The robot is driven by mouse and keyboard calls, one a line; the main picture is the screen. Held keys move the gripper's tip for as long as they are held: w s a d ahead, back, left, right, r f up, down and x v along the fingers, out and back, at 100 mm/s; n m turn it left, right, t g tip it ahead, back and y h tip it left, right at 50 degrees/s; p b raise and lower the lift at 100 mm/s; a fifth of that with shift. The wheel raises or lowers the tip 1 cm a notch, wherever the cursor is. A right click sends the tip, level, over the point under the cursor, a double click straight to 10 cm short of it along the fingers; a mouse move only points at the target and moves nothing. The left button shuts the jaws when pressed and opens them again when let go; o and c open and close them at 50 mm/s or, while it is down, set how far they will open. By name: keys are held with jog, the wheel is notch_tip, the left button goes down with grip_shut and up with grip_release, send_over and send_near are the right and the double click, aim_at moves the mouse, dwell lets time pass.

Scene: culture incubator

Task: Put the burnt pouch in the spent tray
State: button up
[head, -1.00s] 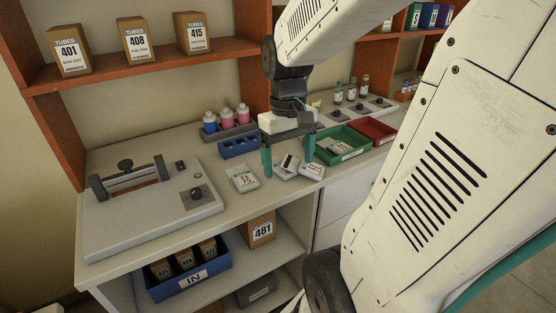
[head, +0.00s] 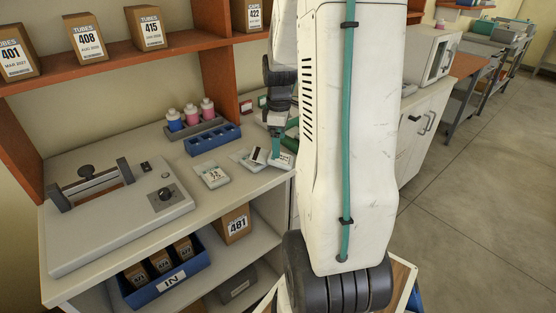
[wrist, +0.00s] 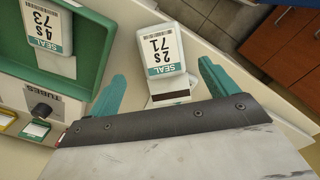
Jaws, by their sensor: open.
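My gripper (wrist: 163,88) is open, its teal fingers on either side of a white pouch (wrist: 165,48) marked "SEAL 2 s 71". That pouch has a dark brown strip across its near end and a teal band; I cannot tell whether the fingers touch it. In the head view my gripper (head: 277,148) is low over the counter by the rightmost pouch (head: 284,161). Other pouches lie to its left, one (head: 213,175) flat and apart.
A sealer (head: 115,215) stands at the counter's left. A blue rack (head: 213,140) and bottles (head: 190,113) stand behind the pouches. A blue IN bin (head: 165,284) and box 481 (head: 234,223) are on the shelf below. My arm hides the counter's right part.

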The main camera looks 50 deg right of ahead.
jog(key=f, duration=0.5)
jog(key=shift+a, duration=0.2)
jog(key=shift+r, duration=0.1)
jog(key=c, duration=1.2)
jog(key=shift+o, duration=0.2)
jog(key=shift+r, duration=0.1)
